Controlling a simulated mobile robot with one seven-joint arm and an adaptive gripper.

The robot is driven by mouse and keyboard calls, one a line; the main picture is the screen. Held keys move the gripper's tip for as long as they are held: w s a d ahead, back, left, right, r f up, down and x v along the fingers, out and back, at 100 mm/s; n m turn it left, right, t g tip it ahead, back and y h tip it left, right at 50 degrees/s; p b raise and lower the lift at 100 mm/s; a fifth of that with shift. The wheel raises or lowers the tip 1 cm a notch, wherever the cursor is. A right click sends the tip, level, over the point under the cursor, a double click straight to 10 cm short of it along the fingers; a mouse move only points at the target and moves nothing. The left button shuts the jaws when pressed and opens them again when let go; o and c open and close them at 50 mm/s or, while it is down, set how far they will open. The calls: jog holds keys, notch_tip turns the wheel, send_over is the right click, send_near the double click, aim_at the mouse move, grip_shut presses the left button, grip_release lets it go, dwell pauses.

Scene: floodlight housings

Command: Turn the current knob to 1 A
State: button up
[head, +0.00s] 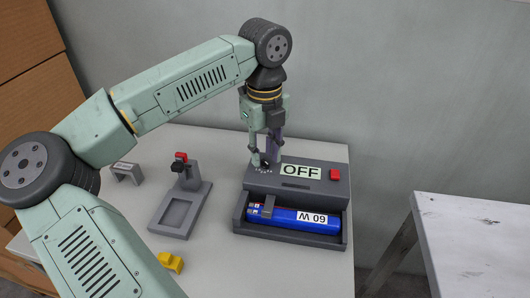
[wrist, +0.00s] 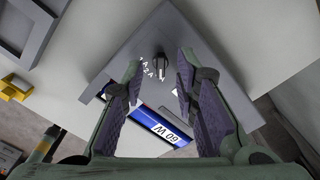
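The grey charger unit (head: 318,180) stands on the table, with a white panel (head: 300,171) reading OFF. Its small current knob (wrist: 158,62) is dark with a light pointer, and white dial marks (wrist: 147,66) show on its left side in the wrist view. The numbers are too small to read surely. My gripper (head: 265,161) points down at the knob end of the unit. In the wrist view my gripper (wrist: 160,63) is open, with the knob between its fingertips and gaps on both sides. In the head view the fingers largely hide the knob.
A blue cylinder (head: 301,218) labelled 60 W lies in the unit's front bay. A red button (head: 336,175) is at the right. A grey stand with a red-topped clamp (head: 181,162), a yellow piece (head: 171,262) and a grey bracket (head: 126,171) stand to the left.

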jog(key=shift+f, duration=0.7)
jog(key=shift+c, duration=0.5)
grip_shut()
